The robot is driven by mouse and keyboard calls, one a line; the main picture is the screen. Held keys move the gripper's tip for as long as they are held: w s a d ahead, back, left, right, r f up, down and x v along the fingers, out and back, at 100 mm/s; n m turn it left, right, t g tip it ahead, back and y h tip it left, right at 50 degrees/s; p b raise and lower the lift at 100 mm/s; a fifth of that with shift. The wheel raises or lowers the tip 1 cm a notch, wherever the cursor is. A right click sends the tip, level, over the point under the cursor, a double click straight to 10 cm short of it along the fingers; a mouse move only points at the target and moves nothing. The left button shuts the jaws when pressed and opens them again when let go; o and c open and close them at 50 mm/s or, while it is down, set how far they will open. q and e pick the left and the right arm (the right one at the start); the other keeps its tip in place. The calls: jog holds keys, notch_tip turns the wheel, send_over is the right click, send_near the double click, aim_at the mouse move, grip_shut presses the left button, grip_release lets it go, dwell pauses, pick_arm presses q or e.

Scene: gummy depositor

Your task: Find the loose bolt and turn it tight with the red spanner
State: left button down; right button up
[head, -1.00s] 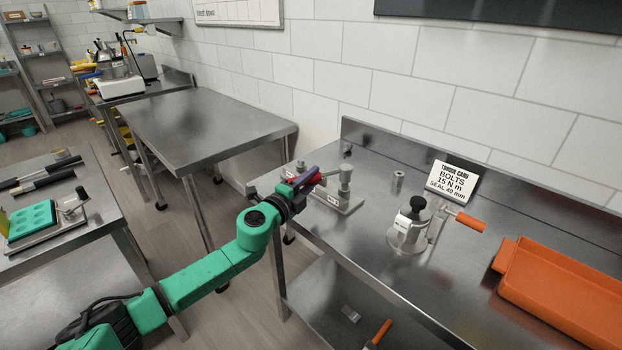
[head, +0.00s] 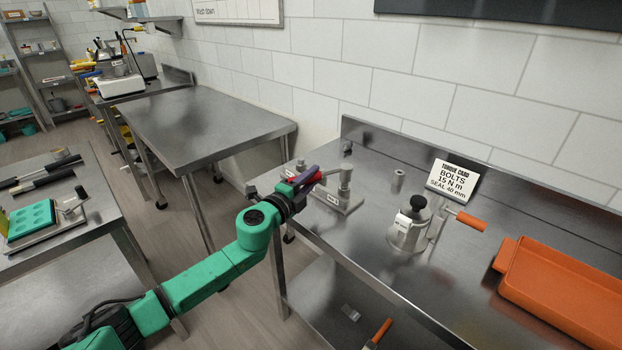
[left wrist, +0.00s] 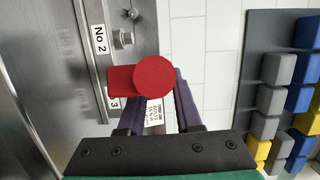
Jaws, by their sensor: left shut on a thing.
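My left gripper (head: 308,180) is shut on the red spanner (head: 318,176), above the left end of the steel bench. In the left wrist view the spanner (left wrist: 153,75) shows as a red disc with a block beside it, between the purple fingers. A grey metal fixture (head: 350,204) with upright posts and small white labels stands under and beside the gripper. In the left wrist view a bolt (left wrist: 123,38) sits beside a "No 2" label; a "3" label is below it. The spanner may hide other bolts. I cannot tell which bolt is loose. My right gripper is not in view.
A torque card (head: 453,181) reads "BOLTS 15 N m". Bare bench lies between the fixture and the device.

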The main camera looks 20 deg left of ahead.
pick_arm(q)
jog(key=shift+f+b, duration=0.95)
jog(key=shift+b, duration=0.05)
jog(key=shift+r, duration=0.1)
jog(key=m+h, duration=0.1)
jog(key=w+a+m+g+h, duration=0.1)
jog(key=h, duration=0.1)
jog(key=w+a+m+h, duration=0.1)
jog(key=shift+w+a+h, duration=0.15)
jog(key=shift+w+h, duration=0.05)
jog(key=shift+h, duration=0.2)
jog(key=shift+w+a+m+g+h, duration=0.2)
jog(key=shift+w+m+g+h, duration=0.15)
jog(key=shift+m+g+h, duration=0.3)
jog(key=shift+w+a+m+g+h, duration=0.15)
jog(key=shift+w+m+g+h, duration=0.25)
jog(key=shift+h, duration=0.35)
jog(key=shift+s+r, duration=0.1)
notch_tip(320, 180, up, 2)
jog(key=shift+r+p, duration=0.1)
jog(key=shift+p, duration=0.95)
